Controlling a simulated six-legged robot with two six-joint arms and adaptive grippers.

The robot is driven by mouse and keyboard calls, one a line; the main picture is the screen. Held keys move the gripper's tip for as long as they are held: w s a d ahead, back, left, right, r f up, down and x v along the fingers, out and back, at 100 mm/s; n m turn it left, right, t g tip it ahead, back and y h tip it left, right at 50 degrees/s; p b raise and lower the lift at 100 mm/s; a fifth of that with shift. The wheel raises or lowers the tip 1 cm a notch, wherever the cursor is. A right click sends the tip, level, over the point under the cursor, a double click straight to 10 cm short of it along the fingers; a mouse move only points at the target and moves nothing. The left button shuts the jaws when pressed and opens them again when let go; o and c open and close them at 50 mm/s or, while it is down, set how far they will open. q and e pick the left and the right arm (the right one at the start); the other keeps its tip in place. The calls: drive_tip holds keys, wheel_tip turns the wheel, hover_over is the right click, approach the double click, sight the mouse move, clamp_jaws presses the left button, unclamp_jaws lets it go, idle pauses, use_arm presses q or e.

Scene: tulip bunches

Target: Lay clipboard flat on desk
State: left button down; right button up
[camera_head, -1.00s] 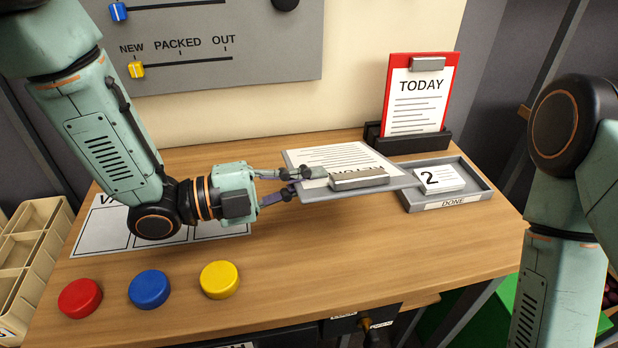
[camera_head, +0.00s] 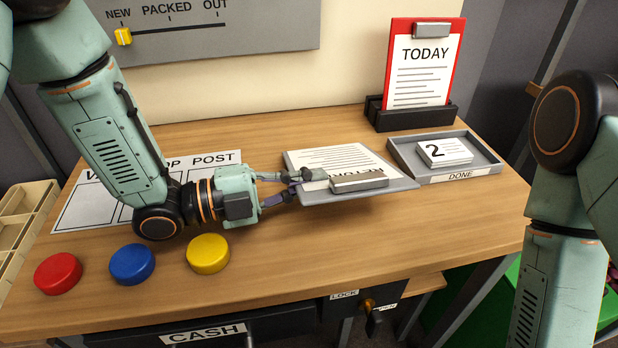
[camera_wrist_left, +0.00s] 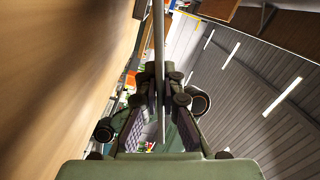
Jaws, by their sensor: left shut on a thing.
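A grey clipboard (camera_head: 388,187) with a white lined sheet and a thick grey clip is in the head view. My left gripper (camera_head: 306,184) is shut on its left edge. The clipboard is close to level, paper side up, low over the wooden desk (camera_head: 330,245), with a shadow under it. I cannot tell whether any edge touches the desk. In the left wrist view the clipboard (camera_wrist_left: 159,50) shows edge-on as a thin grey strip between the fingers, with the desk (camera_wrist_left: 50,80) to the left. My right gripper is out of view.
A red TODAY clipboard (camera_head: 402,28) stands upright in a black holder (camera_head: 432,120). A grey DONE tray (camera_head: 402,160) holds a card marked 2 (camera_head: 445,153). Red (camera_head: 58,273), blue (camera_head: 132,264) and yellow (camera_head: 208,254) buttons sit at the front left. The desk's front right is clear.

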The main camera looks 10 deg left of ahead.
use_arm(q)
drive_tip(key=shift+d, duration=0.25)
drive_tip(key=shift+a, duration=0.15)
drive_tip(key=shift+f+b, duration=0.3)
drive_tip(key=shift+f, duration=0.05)
drive_tip(key=c, duration=1.4)
unclamp_jaws()
drive_tip(key=shift+c, duration=0.2)
